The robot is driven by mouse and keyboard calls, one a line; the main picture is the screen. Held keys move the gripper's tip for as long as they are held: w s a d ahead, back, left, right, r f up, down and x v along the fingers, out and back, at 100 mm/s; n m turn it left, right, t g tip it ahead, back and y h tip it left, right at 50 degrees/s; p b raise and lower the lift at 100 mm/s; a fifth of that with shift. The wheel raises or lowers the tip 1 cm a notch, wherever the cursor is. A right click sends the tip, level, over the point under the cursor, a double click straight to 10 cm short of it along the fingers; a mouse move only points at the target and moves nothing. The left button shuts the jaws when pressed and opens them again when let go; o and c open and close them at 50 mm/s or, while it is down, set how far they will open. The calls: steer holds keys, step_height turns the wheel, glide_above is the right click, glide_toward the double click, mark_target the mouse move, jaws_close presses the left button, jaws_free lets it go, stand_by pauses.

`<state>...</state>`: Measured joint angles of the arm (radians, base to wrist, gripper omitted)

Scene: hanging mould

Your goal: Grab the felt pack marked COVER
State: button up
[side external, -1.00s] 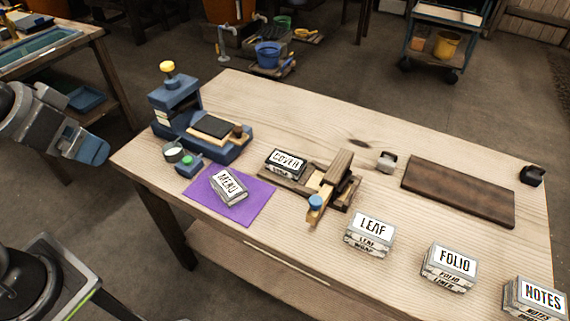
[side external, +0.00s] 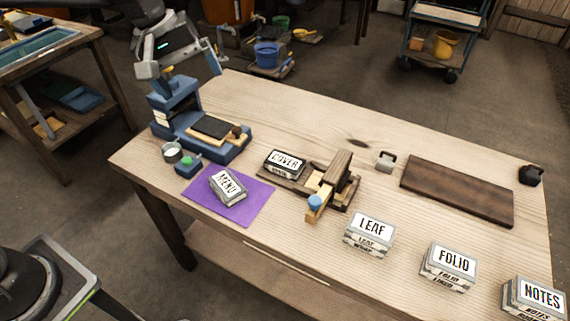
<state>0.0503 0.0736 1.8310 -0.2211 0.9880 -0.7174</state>
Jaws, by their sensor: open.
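The felt pack marked COVER (side external: 285,161) is a small block with a white label on top and dark edging around it. It lies on the left end of a dark wooden board that carries a wooden clamp (side external: 331,186) with a blue knob. The clamp's beam stands just right of the pack, and I cannot tell whether they touch. My gripper (side external: 188,66) is open and empty at the upper left, above the blue press and well away from the pack.
A blue press (side external: 190,120) stands at the table's left end. The MENU pack (side external: 228,186) lies on a purple mat (side external: 255,206). LEAF (side external: 370,232), FOLIO (side external: 449,264) and NOTES (side external: 533,298) packs line the front right. A dark board (side external: 458,190) lies behind them.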

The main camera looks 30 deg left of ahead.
steer(key=w+d+f+n, duration=0.2)
steer(key=w+f+n, duration=0.15)
steer(key=w, duration=0.35)
steer(key=n+g+h, duration=0.2)
steer(key=n+g, duration=0.1)
steer(key=n, duration=0.3)
glide_toward(292, 163)
steer(key=x, duration=0.4)
steer(key=shift+s, duration=0.15)
steer(key=shift+x, duration=2.85)
steer(key=shift+c, duration=0.3)
steer(key=c, duration=1)
steer(key=shift+r, duration=0.15)
